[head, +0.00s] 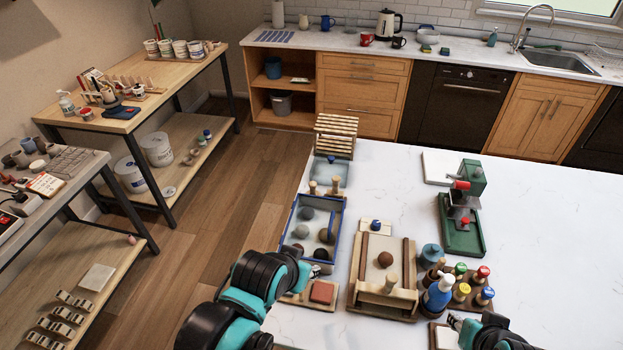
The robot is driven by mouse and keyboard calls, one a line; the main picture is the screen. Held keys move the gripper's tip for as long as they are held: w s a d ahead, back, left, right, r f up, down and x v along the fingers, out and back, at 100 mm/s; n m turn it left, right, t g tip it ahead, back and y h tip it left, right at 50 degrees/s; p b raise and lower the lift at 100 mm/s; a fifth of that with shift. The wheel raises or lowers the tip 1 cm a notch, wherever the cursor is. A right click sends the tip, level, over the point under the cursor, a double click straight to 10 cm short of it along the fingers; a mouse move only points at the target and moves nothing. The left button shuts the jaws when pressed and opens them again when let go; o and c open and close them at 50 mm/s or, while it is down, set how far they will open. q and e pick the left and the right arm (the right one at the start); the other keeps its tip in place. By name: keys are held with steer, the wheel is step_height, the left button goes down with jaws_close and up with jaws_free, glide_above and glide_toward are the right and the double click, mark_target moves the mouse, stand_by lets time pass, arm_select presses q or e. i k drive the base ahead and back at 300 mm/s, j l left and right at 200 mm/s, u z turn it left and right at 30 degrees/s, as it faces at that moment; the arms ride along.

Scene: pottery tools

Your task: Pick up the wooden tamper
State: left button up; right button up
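Two small upright wooden pieces stand at the back left of the white table, by a blue-grey tray; the left piece (313,187) and the right piece (335,185) look like tampers, but I cannot tell which one is the wooden tamper. Another pale wooden piece (390,283) stands at the front of a wooden tray. My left gripper (315,271) is near the front edge of the blue-rimmed tray, well short of the two upright pieces. My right gripper (455,321) is low at the front edge of view, near the blue spray bottle. Their fingers are too small to read.
A blue-rimmed tray (290,243) holds clay balls. Beside it is the wooden tray (355,301) with a brown ball. A blue bottle (438,292) and several colour-capped bottles stand to the right, with a green press (462,239) behind. The table's right side is clear.

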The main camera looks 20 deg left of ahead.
mark_target(313, 185)
steer(key=j+z, duration=0.15)
steer(key=j, duration=0.25)
steer(key=k+j+z, duration=0.15)
steer(key=j, duration=0.3)
steer(key=j+z, duration=0.15)
steer(key=j, duration=0.25)
steer(key=k+j+z, duration=0.1)
steer(key=j, duration=0.3)
steer(key=k+j+z, duration=0.15)
steer(key=j, duration=0.2)
steer(key=k+j+z, duration=0.15)
steer(key=j, duration=0.25)
steer(key=j+z, duration=0.3)
steer(key=j, duration=0.4)
steer(key=k+j+z, duration=0.1)
steer(key=j+z, duration=0.2)
steer(key=j, duration=0.4)
steer(key=i+j, duration=0.1)
steer(key=i, duration=0.4)
steer(key=i+j+z, duration=0.1)
steer(key=i, duration=0.45)
